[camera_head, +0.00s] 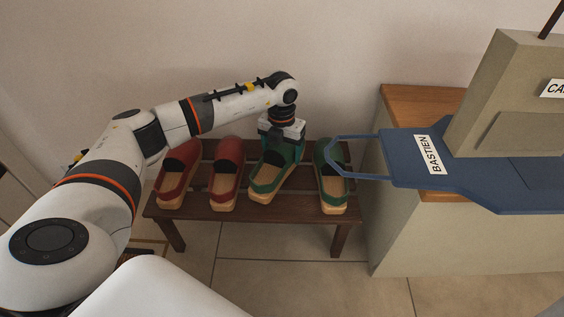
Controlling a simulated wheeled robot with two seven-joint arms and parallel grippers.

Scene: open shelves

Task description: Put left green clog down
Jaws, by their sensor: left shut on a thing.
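The left green clog (268,184) has a green upper and a pale wooden sole. I cannot tell whether the sole touches the slats. The second green clog (331,183) stands on the bench to its right, apart from it. My right gripper is out of view.
Two red clogs (177,179) (226,176) stand on the bench to the left. The wall is close behind.

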